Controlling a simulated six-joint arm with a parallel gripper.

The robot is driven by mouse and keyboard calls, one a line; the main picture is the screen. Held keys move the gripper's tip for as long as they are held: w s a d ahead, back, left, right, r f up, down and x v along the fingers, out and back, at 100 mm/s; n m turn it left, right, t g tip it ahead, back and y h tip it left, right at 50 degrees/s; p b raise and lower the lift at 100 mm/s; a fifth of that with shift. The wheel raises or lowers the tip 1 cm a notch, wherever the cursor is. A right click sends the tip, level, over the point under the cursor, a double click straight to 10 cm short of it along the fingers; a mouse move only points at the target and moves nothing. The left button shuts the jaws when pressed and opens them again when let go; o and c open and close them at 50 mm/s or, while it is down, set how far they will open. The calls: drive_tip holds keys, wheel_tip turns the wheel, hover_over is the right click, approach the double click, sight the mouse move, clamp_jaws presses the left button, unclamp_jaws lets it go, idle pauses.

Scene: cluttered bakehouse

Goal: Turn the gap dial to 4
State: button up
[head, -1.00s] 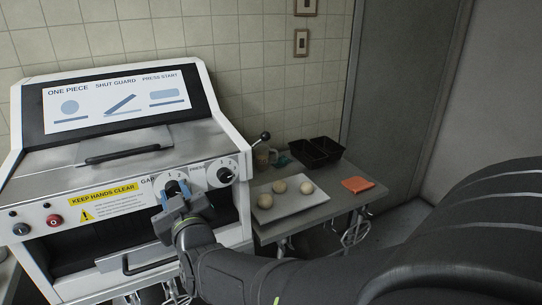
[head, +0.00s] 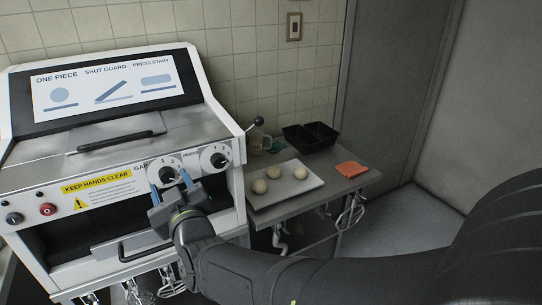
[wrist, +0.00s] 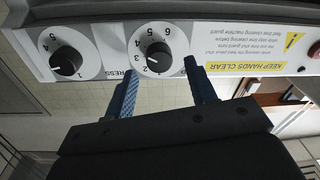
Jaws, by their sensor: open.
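The gap dial (head: 167,173) is a black knob on a white numbered disc on the machine's front panel. It also shows upside down in the wrist view (wrist: 158,57), with a white mark toward the low numbers, around 2 or 3; I cannot tell exactly. My gripper (head: 170,184) is open and empty in front of and slightly below the dial. In the wrist view its two blue fingers (wrist: 162,90) stand apart, clear of the knob. The machine (head: 120,150) carries a picture panel above.
The press dial (head: 215,159) sits close to the right of the gap dial. A ball-tipped lever (head: 256,123) sticks out at the machine's right side. A side table holds a tray (head: 268,200) of dough balls, black tins (head: 310,136) and an orange cloth (head: 352,169).

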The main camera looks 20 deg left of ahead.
drive_tip(key=v, duration=1.5)
drive_tip(key=shift+d, duration=0.15)
drive_tip(key=shift+s+f, duration=0.1)
idle(0.4)
drive_tip(key=x, duration=1.1)
idle(0.5)
idle(0.4)
